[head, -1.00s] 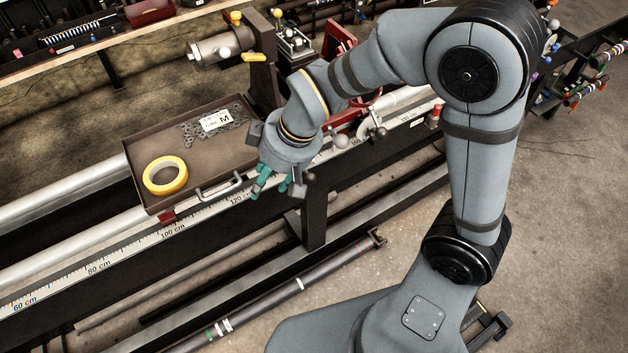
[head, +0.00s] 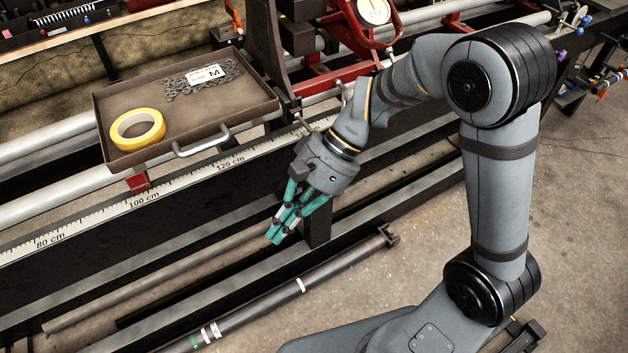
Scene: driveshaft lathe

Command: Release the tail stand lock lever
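The tail stand (head: 264,38) is the dark upright block behind the right end of the tray, cut off by the top edge of the head view. Small lever-like parts show around its base, one (head: 303,121) between the tray and my wrist. I cannot tell which is the lock lever, and my forearm hides part of that area. My gripper (head: 279,231) points down and to the left in front of the rail, below the tail stand. Its teal fingers appear close together and hold nothing that I can see. They look clear of the levers.
A brown tray (head: 118,158) with yellow tape (head: 137,130) and several metal links (head: 200,85) sits left of the tail stand. A scale (head: 190,185) runs along the rail. A red frame with a dial (head: 373,10) stands to the right. A long shaft (head: 290,290) lies below.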

